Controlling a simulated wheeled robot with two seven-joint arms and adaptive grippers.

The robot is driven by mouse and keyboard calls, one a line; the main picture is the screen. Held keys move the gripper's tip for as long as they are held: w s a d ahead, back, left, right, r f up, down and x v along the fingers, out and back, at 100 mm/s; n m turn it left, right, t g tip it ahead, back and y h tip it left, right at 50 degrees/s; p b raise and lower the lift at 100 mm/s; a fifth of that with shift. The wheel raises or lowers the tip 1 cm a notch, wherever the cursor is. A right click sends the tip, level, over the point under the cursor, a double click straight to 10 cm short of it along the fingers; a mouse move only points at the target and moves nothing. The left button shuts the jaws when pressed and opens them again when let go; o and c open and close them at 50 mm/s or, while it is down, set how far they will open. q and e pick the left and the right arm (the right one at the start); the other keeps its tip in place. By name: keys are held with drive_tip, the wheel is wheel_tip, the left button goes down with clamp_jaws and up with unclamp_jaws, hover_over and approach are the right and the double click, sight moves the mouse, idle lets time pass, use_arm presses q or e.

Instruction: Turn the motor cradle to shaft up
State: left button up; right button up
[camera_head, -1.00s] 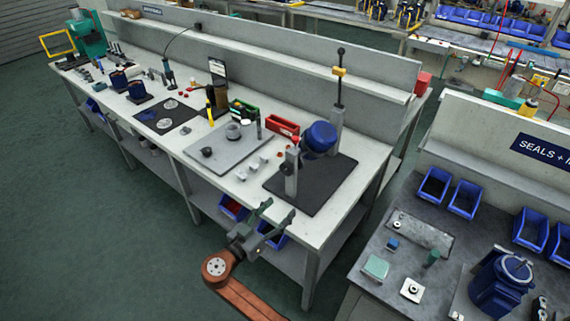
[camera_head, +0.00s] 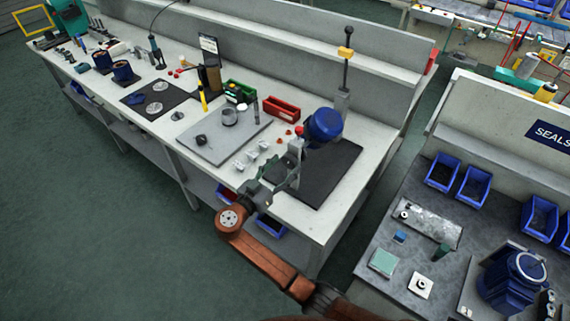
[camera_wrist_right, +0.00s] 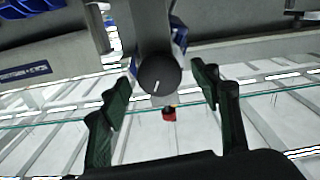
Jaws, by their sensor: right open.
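The motor cradle holds a blue motor (camera_head: 325,124) between two grey posts, above a black mat (camera_head: 335,170) at the bench's right end. The motor lies tilted on its side; I cannot clearly see its shaft. My right gripper (camera_head: 282,177) is open at the near post (camera_head: 295,160), partly overlapping it. In the right wrist view its green fingers (camera_wrist_right: 160,88) stand apart on either side of a round dark knob (camera_wrist_right: 158,74) with a white mark. I cannot tell whether they touch it. Part of the blue motor (camera_wrist_right: 179,36) shows behind the post. My left gripper is not in view.
A tall upright with a yellow collar (camera_head: 345,53) stands behind the motor. A red bin (camera_head: 281,109) and small grey parts (camera_head: 250,158) lie left of the cradle. A grey plate (camera_head: 205,145) is farther left. A second bench (camera_head: 375,240) stands right across a gap.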

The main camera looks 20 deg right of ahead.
drive_tip(key=shift+w+d, duration=0.3)
drive_tip(key=shift+d, duration=0.15)
clamp_jaws()
idle(0.6)
